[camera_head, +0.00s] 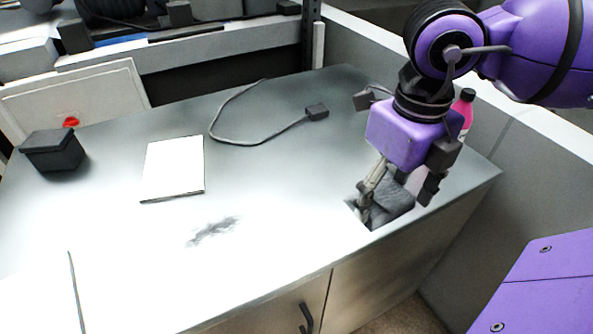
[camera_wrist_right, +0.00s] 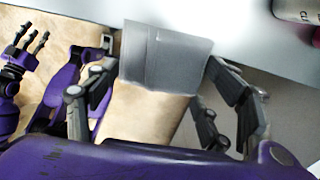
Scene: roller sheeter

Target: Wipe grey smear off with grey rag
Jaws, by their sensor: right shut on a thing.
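The grey smear (camera_head: 213,231) is a dark, streaky patch on the pale worktop, left of centre near the front. My right gripper (camera_head: 395,198) points down over the front right corner of the worktop, well to the right of the smear. It is shut on the grey rag (camera_head: 396,192), which is partly hidden by the fingers. In the right wrist view the rag (camera_wrist_right: 165,58) hangs flat and creased between the fingers. My left gripper (camera_wrist_right: 32,42) shows small at the left of that view, with its fingers apart and nothing visible between them.
A white pad (camera_head: 173,168) lies behind the smear. A black box (camera_head: 54,150) stands at the far left. A black cable (camera_head: 250,141) curls at the back. A pink bottle (camera_head: 464,112) stands behind my right gripper. The worktop between rag and smear is clear.

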